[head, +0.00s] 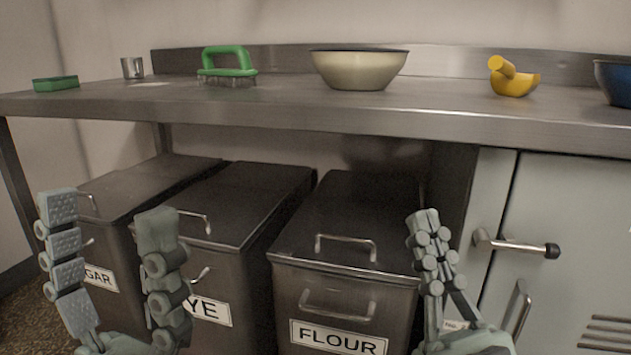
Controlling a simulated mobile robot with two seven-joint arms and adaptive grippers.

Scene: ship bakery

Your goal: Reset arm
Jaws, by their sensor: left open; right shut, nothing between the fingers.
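My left gripper (107,219) is at the lower left, its two fingers wide apart with nothing between them. It stands in front of the sugar and rye bins, below the counter's edge. My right gripper (427,222) is at the lower middle right, its fingers together and empty. It stands in front of the right side of the flour bin and left of the cabinet door. Both grippers point upward, and neither holds anything.
A steel counter (250,110) bears a green block (55,84), a metal cup (132,68), a green-handled brush (227,62), a cream bowl (359,70), a yellow object (514,82) and a blue bowl (614,83). Below are the flour bin (345,265) and a cabinet handle (515,245).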

